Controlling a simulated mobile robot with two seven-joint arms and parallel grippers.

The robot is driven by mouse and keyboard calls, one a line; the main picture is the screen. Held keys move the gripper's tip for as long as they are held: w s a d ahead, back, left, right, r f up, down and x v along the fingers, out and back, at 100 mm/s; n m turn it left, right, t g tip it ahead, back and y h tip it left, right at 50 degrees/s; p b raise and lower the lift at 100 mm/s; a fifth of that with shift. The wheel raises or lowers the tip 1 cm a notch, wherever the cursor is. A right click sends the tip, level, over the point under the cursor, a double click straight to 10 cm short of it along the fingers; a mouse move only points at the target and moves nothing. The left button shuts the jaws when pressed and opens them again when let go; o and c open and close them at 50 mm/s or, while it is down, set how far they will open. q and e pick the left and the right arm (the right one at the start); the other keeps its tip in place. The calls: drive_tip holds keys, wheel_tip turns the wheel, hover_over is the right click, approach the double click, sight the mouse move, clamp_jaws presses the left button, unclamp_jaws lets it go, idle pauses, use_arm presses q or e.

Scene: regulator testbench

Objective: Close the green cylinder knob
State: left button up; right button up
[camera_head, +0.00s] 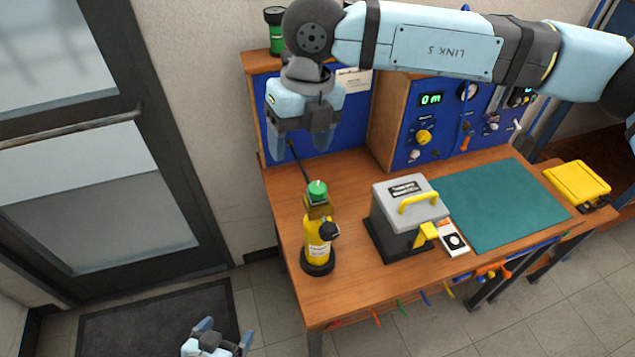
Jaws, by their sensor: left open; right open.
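The green knob (317,189) sits on top of the yellow cylinder (318,248), which stands upright on a black base at the table's left front. A black round part sticks out from the cylinder's right side. My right gripper (300,148), on the arm coming in from the right, is open and points down. In the picture it is above and slightly left of the knob, apart from it, with nothing between its fingers. My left gripper (226,331) is open and empty at the bottom edge, left of the table and over the floor; only its end shows.
A grey case (408,205) with a yellow handle stands right of the cylinder, beside a small meter (454,240). A green mat (505,205) and a yellow case (577,184) lie farther right. Blue panels (405,150) stand behind.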

sight(318, 187)
drive_tip(key=shift+m+t+h, duration=0.4)
drive_tip(key=shift+t+h, duration=0.1)
drive_tip(key=shift+h, duration=0.3)
drive_tip(key=d+f+p, duration=0.1)
drive_tip(key=f, duration=0.3)
drive_tip(key=w+f+p, duration=0.1)
drive_tip(key=f, duration=0.3)
drive_tip(key=w+d+f, duration=0.1)
drive_tip(key=f, duration=0.3)
drive_tip(key=shift+w+d+f+p, duration=0.2)
drive_tip(key=shift+d+f+p, duration=0.15)
drive_tip(key=shift+f+p, duration=0.05)
drive_tip(key=c, duration=0.9)
